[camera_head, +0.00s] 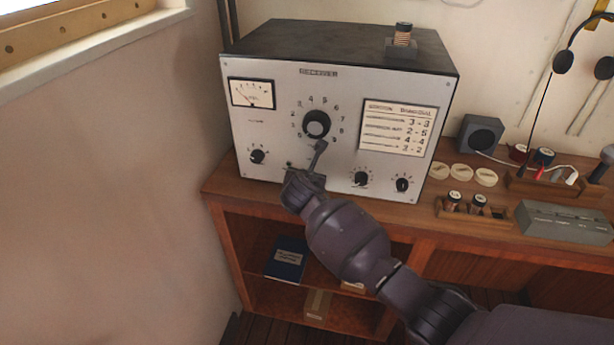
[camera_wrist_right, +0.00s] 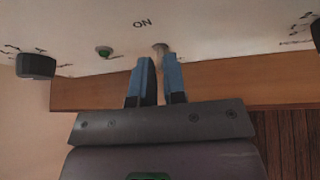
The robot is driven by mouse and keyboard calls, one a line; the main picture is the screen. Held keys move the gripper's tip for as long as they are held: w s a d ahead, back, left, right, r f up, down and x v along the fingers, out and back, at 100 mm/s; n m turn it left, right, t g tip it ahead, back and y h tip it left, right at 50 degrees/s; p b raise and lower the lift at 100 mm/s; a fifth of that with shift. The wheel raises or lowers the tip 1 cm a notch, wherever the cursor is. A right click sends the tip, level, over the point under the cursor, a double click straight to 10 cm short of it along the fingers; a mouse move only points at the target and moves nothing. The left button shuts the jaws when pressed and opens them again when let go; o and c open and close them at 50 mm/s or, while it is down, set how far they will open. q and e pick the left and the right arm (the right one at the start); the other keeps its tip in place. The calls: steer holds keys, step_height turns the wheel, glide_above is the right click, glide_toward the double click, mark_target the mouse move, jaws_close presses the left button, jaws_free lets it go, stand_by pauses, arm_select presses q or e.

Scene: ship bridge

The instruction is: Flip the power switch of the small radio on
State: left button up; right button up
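The radio (camera_head: 345,90) is a grey-fronted box with a dark top, standing on the wooden desk. Its toggle switch (camera_wrist_right: 161,47) shows in the right wrist view, low on the panel beside the printed word ON; its lever position is hard to tell. A small green indicator (camera_wrist_right: 104,52) is left of it. My right gripper (camera_head: 319,158) is in front of the panel's lower middle, below the big dial (camera_head: 316,124). In the wrist view its two blue-grey fingers (camera_wrist_right: 160,75) are slightly apart, tips just short of or at the switch, nothing visibly held. My left gripper is out of view.
Knobs (camera_head: 257,156) (camera_head: 361,179) flank the gripper on the panel. A small coil (camera_head: 403,35) stands on the radio. The wooden desk (camera_head: 450,233) carries round pale discs (camera_head: 486,177), a speaker box (camera_head: 481,136) and a grey case (camera_head: 563,222) at right. A wall is close on the left.

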steer(key=o, duration=0.4)
steer(key=shift+a, duration=0.1)
steer(key=shift+c, duration=0.2)
steer(key=shift+s+r, duration=0.1)
steer(key=v, duration=1)
steer(key=shift+s, duration=0.25)
steer(key=shift+r, duration=0.1)
